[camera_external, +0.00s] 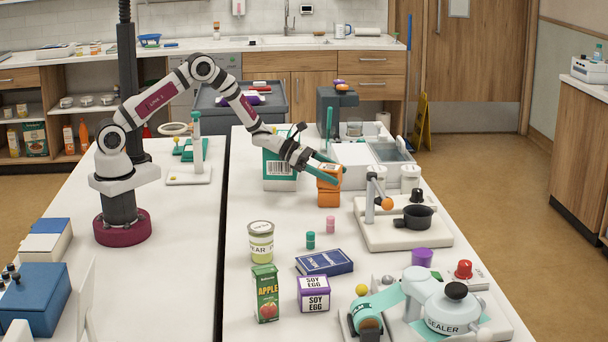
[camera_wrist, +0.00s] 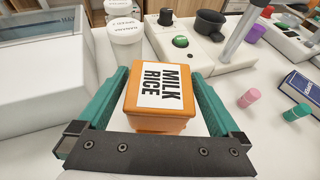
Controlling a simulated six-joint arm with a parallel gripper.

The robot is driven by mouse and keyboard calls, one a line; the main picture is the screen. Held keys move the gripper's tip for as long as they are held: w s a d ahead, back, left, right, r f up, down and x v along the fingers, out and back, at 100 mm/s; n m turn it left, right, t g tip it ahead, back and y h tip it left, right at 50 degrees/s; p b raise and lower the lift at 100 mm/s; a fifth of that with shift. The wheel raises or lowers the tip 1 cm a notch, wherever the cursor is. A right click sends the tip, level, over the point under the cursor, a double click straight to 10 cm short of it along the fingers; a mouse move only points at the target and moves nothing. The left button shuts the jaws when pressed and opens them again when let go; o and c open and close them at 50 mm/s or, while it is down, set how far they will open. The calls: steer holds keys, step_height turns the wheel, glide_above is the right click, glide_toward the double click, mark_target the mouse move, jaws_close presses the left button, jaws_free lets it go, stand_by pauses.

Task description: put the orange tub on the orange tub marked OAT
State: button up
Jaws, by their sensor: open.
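An orange tub (camera_external: 329,178) rests on top of another orange tub (camera_external: 328,199) on the white table, seen in the external view. The upper tub looks slightly turned against the lower one. In the wrist view the upper tub (camera_wrist: 148,108) shows a white label reading MILK RICE. My gripper (camera_external: 325,166) reaches down to the upper tub from the left. Its teal fingers (camera_wrist: 165,85) are open, one on each side of the tub, with a narrow gap visible on the left. The lower tub's label is not readable, and the upper tub mostly hides it in the wrist view.
A base with a black pot (camera_external: 418,216) is to the right. Small green (camera_external: 310,240) and pink (camera_external: 330,225) cylinders stand in front.

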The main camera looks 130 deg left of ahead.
mark_target(329, 167)
steer(key=s+r, duration=0.1)
steer(key=s+d+r, duration=0.1)
steer(key=shift+s+r, duration=0.15)
steer(key=shift+s, duration=0.2)
step_height(329, 167, up, 6)
steer(key=shift+w+d, duration=0.1)
steer(key=w+d+r+m+h, duration=0.25)
steer(key=d+m, duration=0.35)
steer(key=d, duration=0.4)
steer(key=w+d+r+m+h, duration=0.2)
steer(key=w+d+m+h, duration=0.3)
steer(key=d, duration=0.5)
steer(key=s+d+r+m+g+h, duration=0.1)
steer(key=s+d+m+g+h, duration=0.2)
steer(key=d+m, duration=0.8)
steer(key=s+d+f+m+g, duration=0.1)
steer(key=s+d+m+g, duration=0.7)
steer(key=s+d+m, duration=0.6)
steer(key=s+a+f+m+g+y, duration=0.1)
steer(key=s+a+m+y, duration=0.1)
steer(key=s+m+y, duration=0.5)
steer(key=s+m, duration=0.3)
steer(key=s, duration=0.3)
steer(key=shift+a+f+g, duration=0.3)
